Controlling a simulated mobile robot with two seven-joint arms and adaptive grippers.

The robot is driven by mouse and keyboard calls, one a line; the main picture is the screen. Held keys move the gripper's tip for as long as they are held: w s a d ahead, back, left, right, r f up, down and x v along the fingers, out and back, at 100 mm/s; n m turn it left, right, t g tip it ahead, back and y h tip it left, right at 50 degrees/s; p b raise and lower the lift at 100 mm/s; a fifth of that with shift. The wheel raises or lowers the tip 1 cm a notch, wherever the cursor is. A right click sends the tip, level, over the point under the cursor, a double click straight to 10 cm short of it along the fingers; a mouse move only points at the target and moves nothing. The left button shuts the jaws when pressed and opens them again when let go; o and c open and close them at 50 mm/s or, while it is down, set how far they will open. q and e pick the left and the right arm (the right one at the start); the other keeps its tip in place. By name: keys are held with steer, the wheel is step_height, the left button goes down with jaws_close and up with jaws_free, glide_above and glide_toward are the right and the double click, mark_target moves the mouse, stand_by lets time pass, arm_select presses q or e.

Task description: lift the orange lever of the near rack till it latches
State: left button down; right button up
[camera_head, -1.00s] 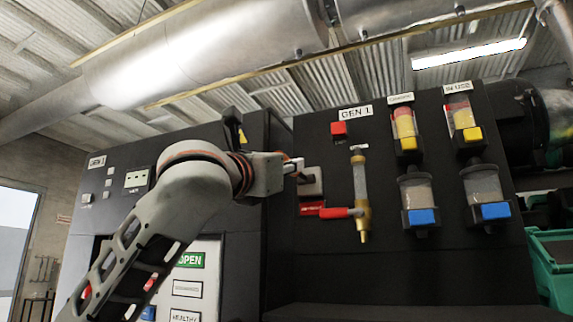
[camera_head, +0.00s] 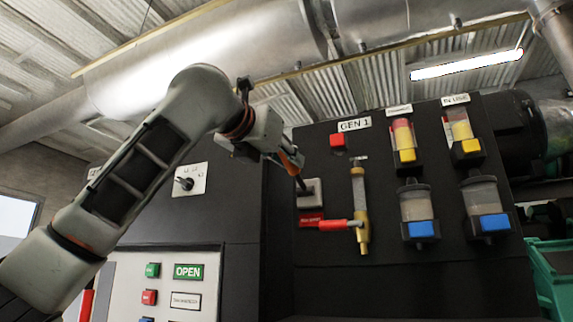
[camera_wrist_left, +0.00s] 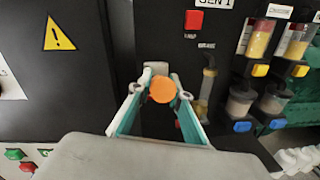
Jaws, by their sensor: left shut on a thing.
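The orange lever (camera_head: 291,164) slants up and left from a grey plate (camera_head: 313,190) on the near black rack (camera_head: 350,270), marked GEN 1. My left gripper (camera_head: 287,157) comes in from the upper left and is shut on the lever's orange end, above the plate. In the left wrist view the round orange end (camera_wrist_left: 162,90) sits between the two fingertips, with the plate partly hidden behind it. Whether the lever is latched cannot be told. My right gripper is not in view.
A red handle (camera_head: 333,225) on a brass valve with a clear tube (camera_head: 359,195) is just right of the plate. A red button (camera_head: 337,140) is above. Filter bowls (camera_head: 415,204) stand farther right. A panel with buttons (camera_head: 187,271) is at lower left.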

arm_select(q)
steer(key=shift+w+r+g, duration=0.15)
steer(key=shift+r+g, duration=0.25)
steer(key=shift+r, duration=0.3)
steer(key=shift+w+y, duration=0.1)
steer(key=shift+y, duration=0.2)
